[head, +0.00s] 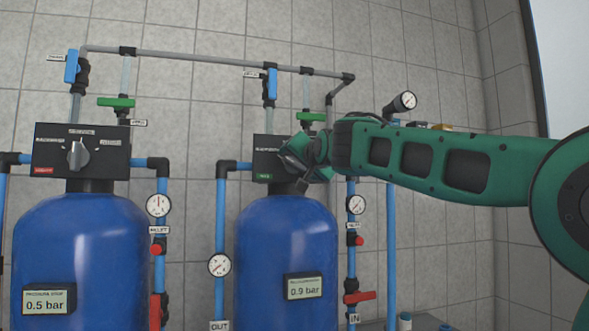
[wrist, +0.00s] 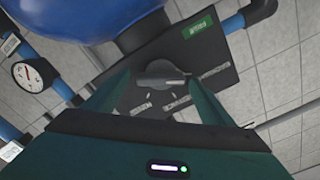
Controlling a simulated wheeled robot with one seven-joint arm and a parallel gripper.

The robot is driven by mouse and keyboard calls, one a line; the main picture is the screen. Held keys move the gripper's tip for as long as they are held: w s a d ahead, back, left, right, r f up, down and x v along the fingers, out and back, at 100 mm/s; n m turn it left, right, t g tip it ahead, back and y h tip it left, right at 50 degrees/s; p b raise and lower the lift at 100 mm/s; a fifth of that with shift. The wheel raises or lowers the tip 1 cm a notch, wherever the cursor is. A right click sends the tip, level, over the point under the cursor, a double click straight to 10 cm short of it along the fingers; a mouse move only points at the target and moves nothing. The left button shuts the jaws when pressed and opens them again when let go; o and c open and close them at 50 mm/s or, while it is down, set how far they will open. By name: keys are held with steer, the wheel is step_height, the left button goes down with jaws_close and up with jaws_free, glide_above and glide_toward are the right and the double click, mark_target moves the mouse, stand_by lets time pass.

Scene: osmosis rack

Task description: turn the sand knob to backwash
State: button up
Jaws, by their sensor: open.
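Two black control boxes top the blue tanks. The left box (head: 60,152) has a red label and a grey knob (head: 77,154) with its bar upright. The right box (head: 264,144) has a green label (wrist: 199,25); its knob is hidden by my gripper (head: 302,165) in the head view. In the wrist view this dark round knob (wrist: 163,82) shows a grey bar lying about level in the picture, with small white position labels around it. My gripper (wrist: 160,95) is open, its green fingers on either side of the knob's line. I cannot tell if they touch it. The labels are too small to read.
Blue tanks (head: 80,245) (head: 287,240) stand below the boxes. Blue pipes, gauges (head: 219,265) and red valve handles (head: 360,297) flank them. Green-handled valves (head: 116,102) and a grey overhead pipe (head: 200,58) are above. A tiled wall (head: 400,50) is behind.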

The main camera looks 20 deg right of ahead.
steer(key=shift+w, duration=0.15)
steer(key=c, duration=1.1)
steer(key=shift+n, duration=1)
steer(key=o, duration=1.1)
steer(key=s, duration=1)
steer(key=shift+s, duration=0.3)
